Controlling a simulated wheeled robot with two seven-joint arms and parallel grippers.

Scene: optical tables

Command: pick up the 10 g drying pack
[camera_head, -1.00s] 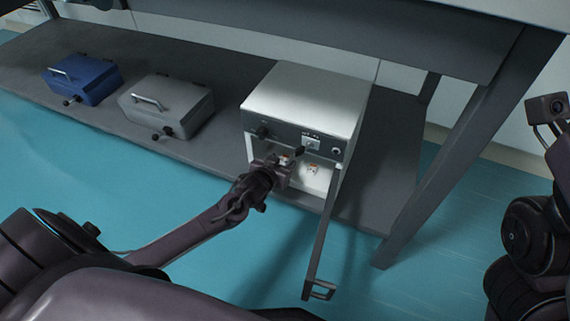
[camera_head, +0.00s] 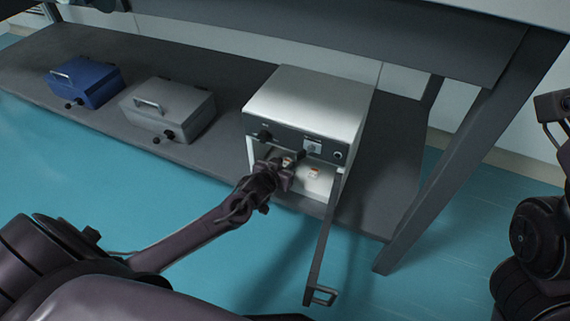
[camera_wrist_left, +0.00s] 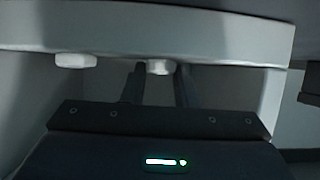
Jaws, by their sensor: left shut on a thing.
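My left gripper (camera_head: 291,163) is at the open front of a white drying cabinet (camera_head: 307,98). It is shut on a small pale drying pack (camera_head: 287,160). In the left wrist view the pack (camera_wrist_left: 160,67) shows as a white lump between the two dark fingers (camera_wrist_left: 159,85). A second small pack (camera_head: 314,172), white with an orange mark, lies on the cabinet floor to the right. In the left wrist view another white lump (camera_wrist_left: 76,60) is left of the fingers. No weight marking is readable.
The cabinet door (camera_head: 325,240) stands open at the right of the opening, its handle toward me. A grey box (camera_head: 168,107) and a blue box (camera_head: 85,81) stand left on the grey lower shelf (camera_head: 225,150). A table leg (camera_head: 455,165) is at right.

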